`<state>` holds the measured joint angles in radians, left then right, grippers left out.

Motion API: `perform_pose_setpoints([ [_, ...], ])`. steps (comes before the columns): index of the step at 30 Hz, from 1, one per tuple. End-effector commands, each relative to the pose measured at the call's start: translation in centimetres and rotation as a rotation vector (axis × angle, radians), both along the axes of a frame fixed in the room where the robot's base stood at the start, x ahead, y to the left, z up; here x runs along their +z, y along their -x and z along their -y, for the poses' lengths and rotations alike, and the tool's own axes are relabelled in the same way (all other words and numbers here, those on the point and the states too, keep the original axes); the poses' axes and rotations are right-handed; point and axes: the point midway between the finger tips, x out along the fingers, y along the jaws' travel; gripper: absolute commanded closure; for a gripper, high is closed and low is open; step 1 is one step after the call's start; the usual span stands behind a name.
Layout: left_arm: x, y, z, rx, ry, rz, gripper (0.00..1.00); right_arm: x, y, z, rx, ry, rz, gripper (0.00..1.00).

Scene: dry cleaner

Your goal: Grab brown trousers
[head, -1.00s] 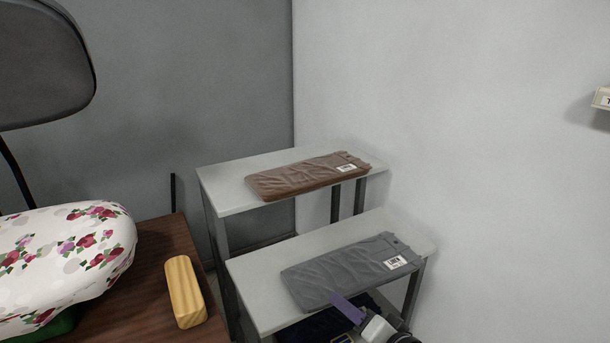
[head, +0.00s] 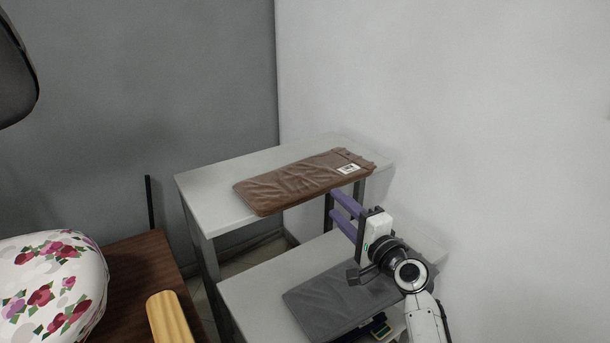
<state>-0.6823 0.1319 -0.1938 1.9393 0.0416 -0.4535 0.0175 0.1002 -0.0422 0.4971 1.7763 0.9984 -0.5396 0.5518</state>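The brown trousers (head: 290,183) lie folded flat on the higher, farther shelf (head: 205,190), with a white label near their right end. Their front edge lies along the shelf's front edge. My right gripper (head: 340,207) is just below and in front of the right part of the trousers, its purple fingers pointing up and left toward the shelf edge. The two fingers show a gap between them, and nothing is seen held. Whether they touch the trousers I cannot tell. My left gripper is out of view.
Grey folded trousers (head: 325,305) lie on the lower, nearer shelf (head: 250,293), partly behind my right arm. A wooden table (head: 140,275) at left holds a floral ironing pad (head: 55,285) and a yellow block (head: 168,318). A white wall stands close on the right.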

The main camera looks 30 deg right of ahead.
Motion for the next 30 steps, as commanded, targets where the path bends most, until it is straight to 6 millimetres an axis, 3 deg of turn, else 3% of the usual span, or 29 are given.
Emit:
perform_pose_setpoints([
  [6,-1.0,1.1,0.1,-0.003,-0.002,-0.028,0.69,0.0,-1.9,0.1,0.0,0.0,0.001,0.62],
  [16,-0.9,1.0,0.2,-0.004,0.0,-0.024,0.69,-0.2,-6.2,0.5,0.001,0.001,0.0,0.62],
  [25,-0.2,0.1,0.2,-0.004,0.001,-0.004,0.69,-0.2,-6.7,0.5,0.0,0.001,-0.001,0.62],
  [30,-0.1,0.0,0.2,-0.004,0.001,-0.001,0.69,-0.2,-6.7,0.5,0.0,0.002,-0.001,0.9],
])
